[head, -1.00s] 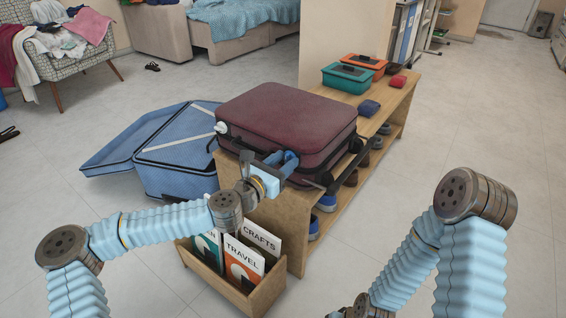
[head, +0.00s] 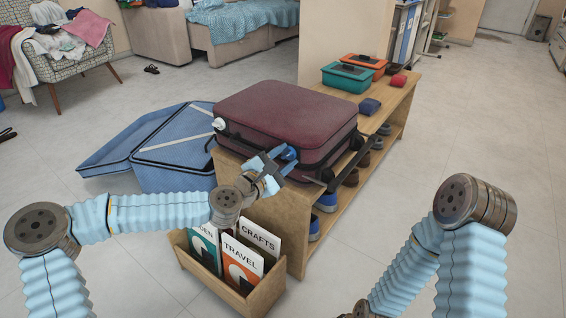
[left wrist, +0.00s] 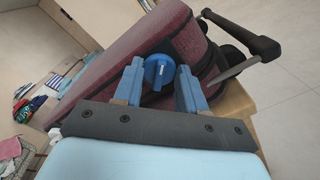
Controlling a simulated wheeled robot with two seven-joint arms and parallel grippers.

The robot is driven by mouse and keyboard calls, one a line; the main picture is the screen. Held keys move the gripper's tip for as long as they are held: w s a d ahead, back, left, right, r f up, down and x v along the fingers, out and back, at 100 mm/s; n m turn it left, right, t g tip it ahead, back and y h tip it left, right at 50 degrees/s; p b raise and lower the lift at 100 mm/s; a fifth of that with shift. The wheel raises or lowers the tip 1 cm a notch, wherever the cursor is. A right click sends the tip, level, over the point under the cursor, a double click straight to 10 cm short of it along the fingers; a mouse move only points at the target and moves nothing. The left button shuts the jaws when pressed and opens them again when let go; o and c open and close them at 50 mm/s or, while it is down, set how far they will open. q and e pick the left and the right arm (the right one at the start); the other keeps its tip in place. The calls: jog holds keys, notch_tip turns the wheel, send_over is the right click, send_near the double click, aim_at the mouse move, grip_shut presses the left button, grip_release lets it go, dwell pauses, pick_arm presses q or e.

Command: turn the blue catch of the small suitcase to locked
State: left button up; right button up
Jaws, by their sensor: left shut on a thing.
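The small suitcase (head: 285,115) is maroon with black trim and lies shut on the wooden bench. Its blue catch (head: 289,154) is on the front side; in the left wrist view the catch (left wrist: 159,72) is a round knob with a small pale mark. A white knob (head: 218,124) sits at the suitcase's left corner. My right arm shows at the right, but its gripper is out of view.
The wooden bench (head: 258,208) carries teal (head: 346,77) and orange boxes (head: 364,63) behind the suitcase, with shoes beneath. A dark handle bar (head: 350,160) sticks out at the suitcase's right. A bookbox (head: 238,297) stands below my left arm. An open blue suitcase (head: 172,155) lies behind.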

pick_arm(q)
jog(key=shift+s+f+m+b, duration=0.15)
jog(key=shift+m+b, duration=1.1)
jog(key=shift+m, duration=0.85)
jog(key=shift+w+f+m+b, duration=0.1)
jog(key=shift+m+b, duration=1.15)
jog(key=shift+m, duration=0.85)
jog(key=o, duration=1)
jog(key=shift+r, duration=0.1)
jog(key=p+v, duration=0.2)
jog(key=v, duration=1.1)
jog(key=shift+s+a+p, duration=0.2)
jog(key=shift+s+p, duration=0.15)
jog(key=shift+p, duration=0.05)
